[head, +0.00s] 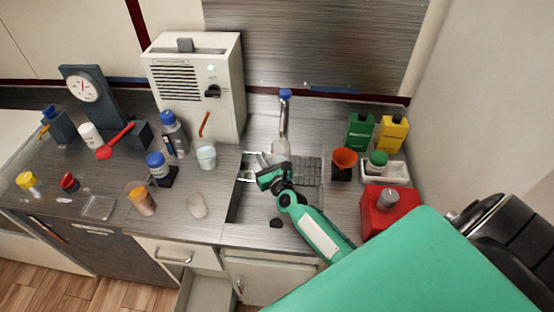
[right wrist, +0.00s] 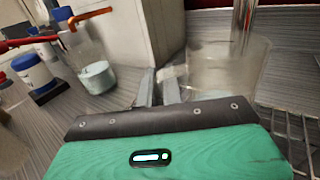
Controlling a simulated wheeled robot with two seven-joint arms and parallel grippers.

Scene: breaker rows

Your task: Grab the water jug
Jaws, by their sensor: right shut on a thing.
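The water jug (right wrist: 228,72) is a clear, see-through vessel standing upright under the metal tap in the right wrist view. In the head view, it (head: 280,147) shows only faintly at the foot of the tap, partly behind my gripper. My right gripper (right wrist: 158,88) is at the jug's left side, its fingers shut on what looks like the jug's handle. In the head view, my right gripper (head: 256,160) reaches over the sink. Whether the jug holds water is hard to tell. My left gripper is not in view.
The tap (head: 284,115) rises right behind the jug. A beaker (head: 206,156) with a red stick stands to the left, near a white cabinet (head: 195,85). An orange funnel (head: 345,158), green and yellow bottles and a red container (head: 380,212) stand to the right.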

